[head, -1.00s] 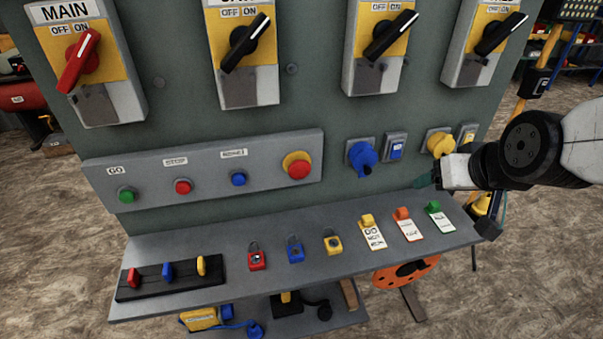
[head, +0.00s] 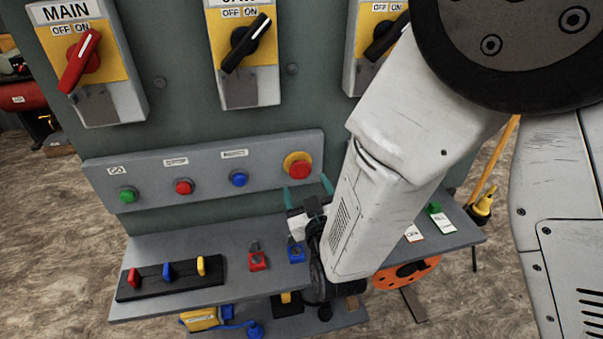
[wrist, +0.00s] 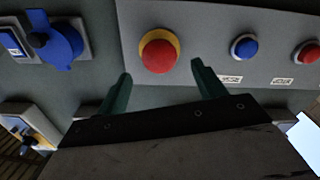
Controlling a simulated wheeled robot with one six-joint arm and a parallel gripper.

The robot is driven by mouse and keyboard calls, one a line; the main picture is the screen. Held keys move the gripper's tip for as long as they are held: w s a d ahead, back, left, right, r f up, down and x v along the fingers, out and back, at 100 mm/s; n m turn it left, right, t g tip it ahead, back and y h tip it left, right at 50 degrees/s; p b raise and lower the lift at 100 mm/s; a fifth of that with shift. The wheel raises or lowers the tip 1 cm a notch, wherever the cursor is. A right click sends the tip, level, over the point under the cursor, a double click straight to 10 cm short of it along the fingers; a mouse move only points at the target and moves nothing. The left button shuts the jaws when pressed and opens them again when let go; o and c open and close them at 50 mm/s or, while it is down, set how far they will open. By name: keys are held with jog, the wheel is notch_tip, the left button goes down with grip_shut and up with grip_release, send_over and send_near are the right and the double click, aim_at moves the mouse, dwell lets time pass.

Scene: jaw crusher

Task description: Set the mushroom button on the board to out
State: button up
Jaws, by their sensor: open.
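The mushroom button (head: 299,168) is a red domed head on a yellow ring. It sits at the right end of the grey button panel (head: 140,170). In the wrist view the red button (wrist: 159,56) shows above and between my two green fingers. My gripper (head: 307,190) is open and empty, just below and in front of the button, its fingers pointing at the panel. The fingertips (wrist: 160,72) look apart from the button; the exact gap cannot be told. My arm hides the right part of the board.
Green (head: 128,194), red (head: 184,186) and blue (head: 238,179) buttons line the panel to the left. Below, the shelf (head: 225,297) holds red and blue padlocks and a rack of coloured clips. A blue rotary switch (wrist: 62,45) is near the mushroom button in the wrist view.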

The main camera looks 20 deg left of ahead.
jog(key=x, duration=0.6)
jog(key=shift+d, duration=0.1)
jog(key=c, duration=1.4)
jog(key=shift+s+d, duration=0.35)
jog(key=shift+s, duration=0.25)
jog(key=o, duration=1.4)
send_near(301, 173)
jog(key=shift+w+a, duration=0.1)
jog(key=shift+w, duration=0.05)
